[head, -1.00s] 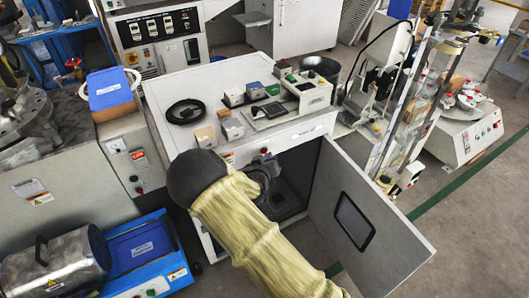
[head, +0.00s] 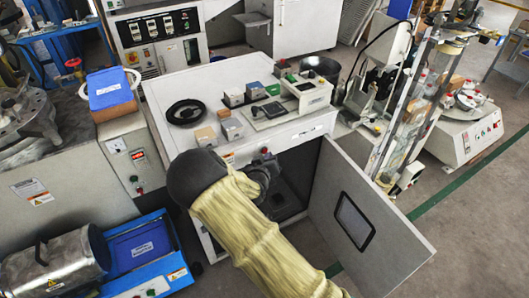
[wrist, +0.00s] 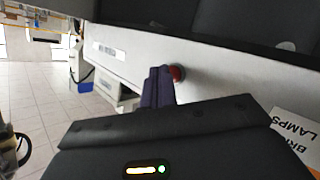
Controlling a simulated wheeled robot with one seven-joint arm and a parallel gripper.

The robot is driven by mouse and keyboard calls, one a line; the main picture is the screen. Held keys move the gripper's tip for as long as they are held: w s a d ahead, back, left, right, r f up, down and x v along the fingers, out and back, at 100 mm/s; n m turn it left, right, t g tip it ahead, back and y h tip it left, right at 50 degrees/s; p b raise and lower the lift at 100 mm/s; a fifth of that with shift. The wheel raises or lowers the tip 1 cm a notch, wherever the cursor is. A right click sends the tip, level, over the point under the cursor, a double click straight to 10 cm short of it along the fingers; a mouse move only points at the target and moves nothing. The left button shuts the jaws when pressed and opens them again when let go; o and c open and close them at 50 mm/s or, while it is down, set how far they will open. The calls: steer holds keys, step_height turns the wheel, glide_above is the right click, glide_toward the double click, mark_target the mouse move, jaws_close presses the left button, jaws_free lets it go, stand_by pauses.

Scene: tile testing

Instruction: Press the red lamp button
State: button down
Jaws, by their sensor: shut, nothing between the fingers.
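The red button (wrist: 177,73) shows in the wrist view as a small round cap on a pale cabinet panel, just right of my fingertips. My gripper (wrist: 159,72) is shut and empty, its dark fingers together. The tips overlap the button's left edge in the picture; I cannot tell whether they touch it. In the head view my gripper (head: 266,157) is at the cabinet's upper front edge, above the open compartment. The button is not clearly visible there. A white label reading partly "LAMPS" (wrist: 296,135) is on the panel at right in the wrist view.
The cabinet door (head: 372,205) stands open to the right of my arm. Small blocks and instruments lie on the cabinet top (head: 165,90). A blue machine (head: 135,250) and a metal cylinder (head: 52,270) are at lower left.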

stand_by(0.4)
steer(key=shift+w+a, duration=0.25)
steer(key=shift+w, duration=0.15)
steer(key=shift+s+d, duration=0.25)
steer(key=shift+s, duration=0.15)
stand_by(0.5)
steer(key=shift+s+d+p, duration=0.15)
steer(key=shift+s+d, duration=0.4)
steer(key=shift+s, duration=0.25)
steer(key=shift+s+d+p, duration=0.15)
steer(key=shift+s+d, duration=0.45)
steer(key=shift+s, duration=0.25)
steer(key=shift+s+d+p, duration=0.15)
steer(key=shift+s+d, duration=0.4)
steer(key=shift+s, duration=0.25)
